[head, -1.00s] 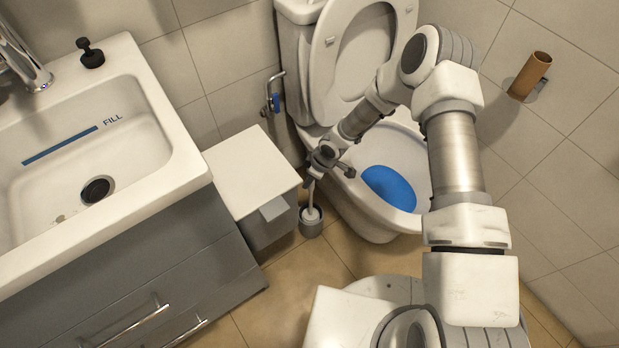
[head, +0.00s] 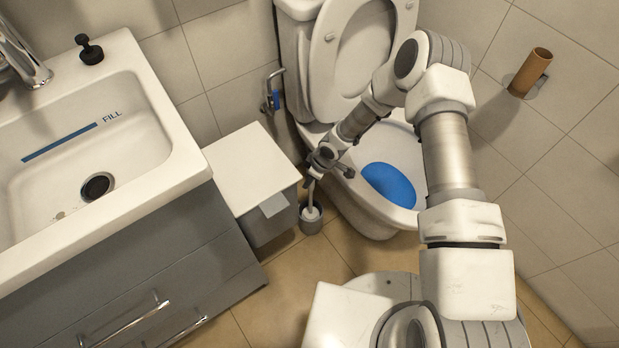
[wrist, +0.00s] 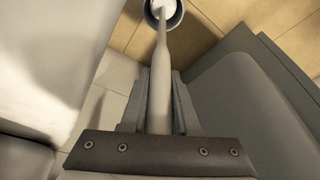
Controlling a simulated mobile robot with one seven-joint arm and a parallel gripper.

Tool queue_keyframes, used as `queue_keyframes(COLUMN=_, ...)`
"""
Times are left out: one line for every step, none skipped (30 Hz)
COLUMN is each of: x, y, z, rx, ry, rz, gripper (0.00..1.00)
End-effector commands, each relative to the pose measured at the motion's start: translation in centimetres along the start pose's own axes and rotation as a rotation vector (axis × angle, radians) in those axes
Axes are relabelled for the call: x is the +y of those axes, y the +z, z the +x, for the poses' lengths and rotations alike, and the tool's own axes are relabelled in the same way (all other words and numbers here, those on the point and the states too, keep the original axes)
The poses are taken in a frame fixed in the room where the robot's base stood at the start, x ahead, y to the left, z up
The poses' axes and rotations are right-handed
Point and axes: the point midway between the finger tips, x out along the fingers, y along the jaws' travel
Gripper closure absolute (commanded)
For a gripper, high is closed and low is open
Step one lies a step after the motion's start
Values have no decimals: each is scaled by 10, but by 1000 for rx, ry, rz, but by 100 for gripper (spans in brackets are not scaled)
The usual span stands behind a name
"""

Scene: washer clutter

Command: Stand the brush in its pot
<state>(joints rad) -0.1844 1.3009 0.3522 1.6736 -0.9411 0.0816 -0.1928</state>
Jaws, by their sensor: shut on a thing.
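The white toilet brush (head: 311,211) is upright, with its handle up in my gripper (head: 314,180) and its head at the mouth of the grey pot (head: 311,225). The pot stands on the floor between the white-topped bin and the toilet. In the wrist view my gripper (wrist: 158,103) is shut on the pale handle of the brush (wrist: 160,65). The handle runs down to the white head inside the round rim of the pot (wrist: 177,19). How deep the head sits in the pot is hidden.
The toilet (head: 375,226) with a blue patch in its bowl is close on the right. The white-topped bin (head: 250,165) is close on the left. The sink cabinet (head: 170,270) stands farther left. Tiled floor (head: 290,280) in front of the pot is clear.

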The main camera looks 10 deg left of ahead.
Motion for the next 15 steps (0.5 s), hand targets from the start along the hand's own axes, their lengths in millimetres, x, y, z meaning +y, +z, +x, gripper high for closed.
queue_keyframes(x=0, y=0, z=1, rx=0, ry=0, rz=0, gripper=100)
queue_keyframes(x=0, y=0, z=2, rx=0, ry=0, rz=0, gripper=100)
queue_keyframes(x=0, y=1, z=3, rx=0, ry=0, rz=0, gripper=100)
queue_keyframes(x=0, y=1, z=4, rx=0, ry=-1, rz=0, gripper=100)
queue_keyframes(x=-1, y=1, z=5, rx=0, ry=-1, rz=0, gripper=100)
queue_keyframes(x=-1, y=2, z=6, rx=0, ry=-1, rz=0, gripper=100)
queue_keyframes(x=-1, y=2, z=8, rx=0, ry=-2, rz=0, gripper=100)
queue_keyframes(x=-1, y=2, z=9, rx=0, ry=-2, rz=0, gripper=100)
queue_keyframes(x=-1, y=3, z=10, rx=0, ry=-2, rz=0, gripper=100)
queue_keyframes(x=-1, y=3, z=11, rx=0, ry=-1, rz=0, gripper=100)
queue_keyframes(x=-1, y=3, z=12, rx=0, ry=-1, rz=0, gripper=100)
queue_keyframes(x=-1, y=4, z=14, rx=0, ry=-1, rz=0, gripper=100)
queue_keyframes(x=-1, y=4, z=15, rx=0, ry=0, rz=0, gripper=100)
queue_keyframes(x=-1, y=4, z=16, rx=1, ry=0, rz=0, gripper=100)
queue_keyframes(x=-1, y=5, z=17, rx=1, ry=0, rz=0, gripper=100)
